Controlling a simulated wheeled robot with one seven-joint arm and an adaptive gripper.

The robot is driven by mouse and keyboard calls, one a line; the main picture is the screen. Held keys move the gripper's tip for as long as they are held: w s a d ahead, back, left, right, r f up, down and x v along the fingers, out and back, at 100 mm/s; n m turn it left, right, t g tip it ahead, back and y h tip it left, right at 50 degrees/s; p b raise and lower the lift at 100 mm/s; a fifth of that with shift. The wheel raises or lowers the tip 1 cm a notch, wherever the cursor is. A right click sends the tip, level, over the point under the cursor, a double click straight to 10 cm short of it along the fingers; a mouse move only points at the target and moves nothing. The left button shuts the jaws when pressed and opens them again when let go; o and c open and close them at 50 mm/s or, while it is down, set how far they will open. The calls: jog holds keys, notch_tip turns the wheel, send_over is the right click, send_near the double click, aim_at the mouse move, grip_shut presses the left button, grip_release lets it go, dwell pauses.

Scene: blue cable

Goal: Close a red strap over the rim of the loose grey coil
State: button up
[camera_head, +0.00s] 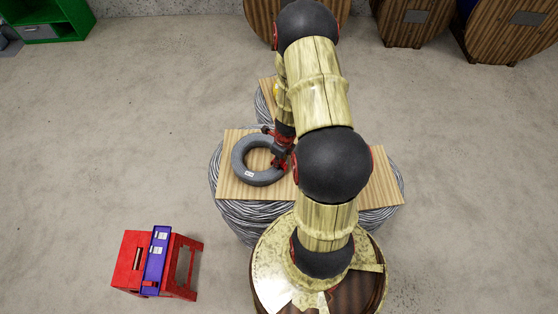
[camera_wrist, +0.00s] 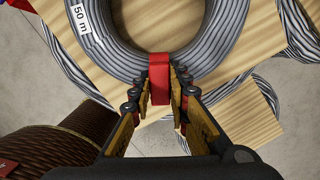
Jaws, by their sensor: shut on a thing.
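The grey coil (camera_head: 240,165) lies flat on a wooden board, with a white label on it. In the wrist view the coil (camera_wrist: 215,55) fills the top, and its label reads "50 m". A red strap (camera_wrist: 159,75) sits across the near rim of the coil, between my fingertips. My gripper (camera_wrist: 160,88) is shut on the red strap, one finger on each side. In the head view my gripper (camera_head: 280,164) is at the right side of the coil, partly hidden by my arm. The strap's underside is hidden.
The board (camera_head: 232,190) rests on bundles of grey cable (camera_head: 245,215). A red stand (camera_head: 130,262) with a blue item (camera_head: 157,258) is on the floor at lower left. Wooden reels (camera_head: 410,22) and a green shelf (camera_head: 72,15) stand at the back.

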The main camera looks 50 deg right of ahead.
jog(key=shift+f, duration=0.1)
dwell(0.3)
jog(key=shift+f+b, duration=0.25)
jog(key=shift+b, duration=0.05)
jog(key=shift+r+p, duration=0.3)
jog(key=shift+p, duration=0.05)
jog(key=shift+r+p, duration=0.35)
jog(key=shift+f+b, duration=0.3)
jog(key=shift+f, duration=0.1)
dwell(1.1)
jog(key=o, duration=0.4)
